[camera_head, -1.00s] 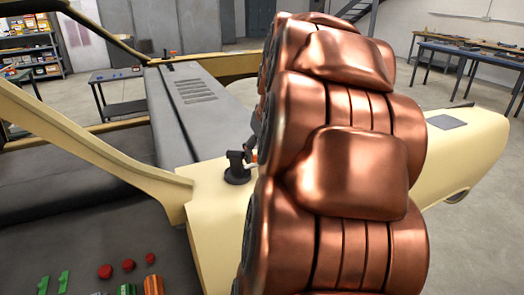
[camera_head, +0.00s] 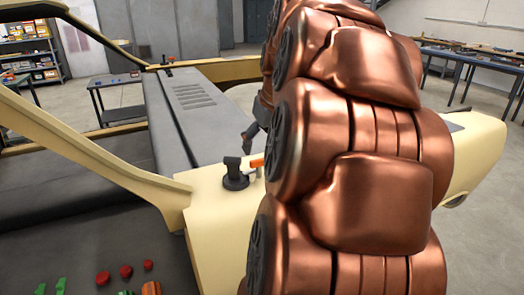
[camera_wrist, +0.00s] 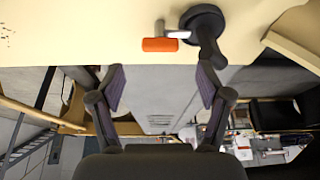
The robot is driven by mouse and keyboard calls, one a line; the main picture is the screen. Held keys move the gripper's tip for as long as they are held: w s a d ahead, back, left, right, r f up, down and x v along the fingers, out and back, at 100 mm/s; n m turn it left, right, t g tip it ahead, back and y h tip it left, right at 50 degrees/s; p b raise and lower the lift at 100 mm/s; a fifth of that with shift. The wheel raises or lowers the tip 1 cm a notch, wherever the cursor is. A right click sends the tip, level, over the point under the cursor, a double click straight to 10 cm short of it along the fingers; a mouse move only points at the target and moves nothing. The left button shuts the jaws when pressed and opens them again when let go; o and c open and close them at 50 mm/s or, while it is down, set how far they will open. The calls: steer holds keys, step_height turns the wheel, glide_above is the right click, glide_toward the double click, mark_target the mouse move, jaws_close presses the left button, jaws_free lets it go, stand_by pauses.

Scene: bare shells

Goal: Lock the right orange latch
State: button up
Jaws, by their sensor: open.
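The right latch has a black round base (camera_head: 236,180) and a short orange handle (camera_head: 257,163) on the cream body shell, just left of my copper arm in the head view. In the wrist view its orange handle (camera_wrist: 160,45) points left on a metal rod from the black base (camera_wrist: 203,20). My gripper (camera_wrist: 162,77) is open and empty. Its fingertips lie either side of the handle in the picture, apart from it. In the head view only a dark finger (camera_head: 249,134) shows beside my arm; the rest is hidden.
A second dark latch (camera_head: 166,60) stands at the hood's far end. The grey hood panel (camera_head: 190,110) lies left of the near latch. A cream pillar (camera_head: 90,150) slants across the left. Red and green pieces (camera_head: 126,271) lie at the lower left. Workbenches stand behind.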

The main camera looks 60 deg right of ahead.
steer(key=shift+v, duration=1.2)
